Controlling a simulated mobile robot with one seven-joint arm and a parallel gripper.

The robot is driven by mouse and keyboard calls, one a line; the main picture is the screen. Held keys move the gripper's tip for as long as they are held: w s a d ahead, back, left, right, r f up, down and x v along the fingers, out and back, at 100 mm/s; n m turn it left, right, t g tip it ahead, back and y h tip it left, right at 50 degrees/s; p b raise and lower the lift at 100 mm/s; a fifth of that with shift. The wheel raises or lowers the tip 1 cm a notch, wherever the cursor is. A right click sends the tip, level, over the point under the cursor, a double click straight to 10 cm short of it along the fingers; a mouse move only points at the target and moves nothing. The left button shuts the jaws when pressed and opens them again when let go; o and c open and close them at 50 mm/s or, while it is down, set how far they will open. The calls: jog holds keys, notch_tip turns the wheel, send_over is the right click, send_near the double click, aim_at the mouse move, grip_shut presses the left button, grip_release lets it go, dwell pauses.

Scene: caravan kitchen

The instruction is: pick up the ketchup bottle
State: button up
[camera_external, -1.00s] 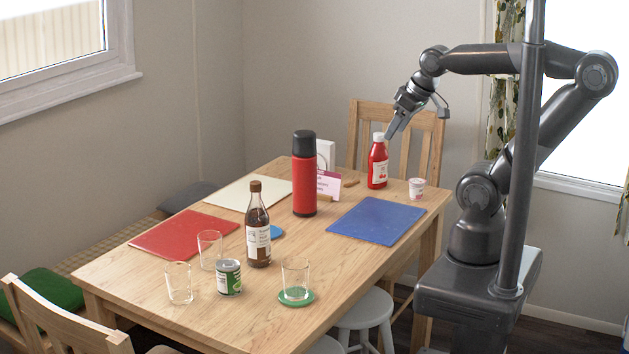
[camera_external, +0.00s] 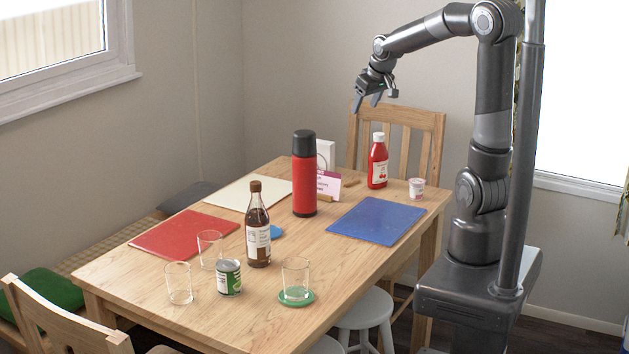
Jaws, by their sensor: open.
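The ketchup bottle (camera_external: 377,166) is red with a white cap and a white label. It stands upright at the far right end of the wooden table, behind the blue mat. My gripper (camera_external: 365,107) is open and empty. It hangs in the air above the ketchup bottle's height and slightly to its left in the picture, fingers pointing down. It is apart from the bottle; how far in depth I cannot tell.
A red flask (camera_external: 304,180) and a pink card (camera_external: 328,186) stand left of the bottle. A small tub (camera_external: 416,188) stands to its right. A chair (camera_external: 427,130) is behind. The blue mat (camera_external: 377,221) is bare. A brown bottle (camera_external: 257,230), a can (camera_external: 229,277) and glasses stand nearer.

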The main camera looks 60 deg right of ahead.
jog(key=w+d+f+m, duration=0.1)
jog(key=w+d+f, duration=0.1)
jog(key=d, duration=0.4)
jog(key=w+d+f+m, duration=0.1)
jog(key=d+f, duration=0.2)
jog(key=d, duration=0.3)
jog(key=m, duration=0.1)
send_near(375, 137)
jog(key=shift+h, duration=0.4)
jog(key=x, duration=0.4)
jog(key=shift+a+f, duration=0.1)
jog(key=shift+f, duration=0.15)
jog(key=shift+a+x, duration=0.2)
jog(key=shift+x, duration=1.4)
jog(key=shift+a+x, duration=0.2)
jog(key=shift+x, duration=1.4)
jog(key=shift+w, duration=0.15)
grip_shut()
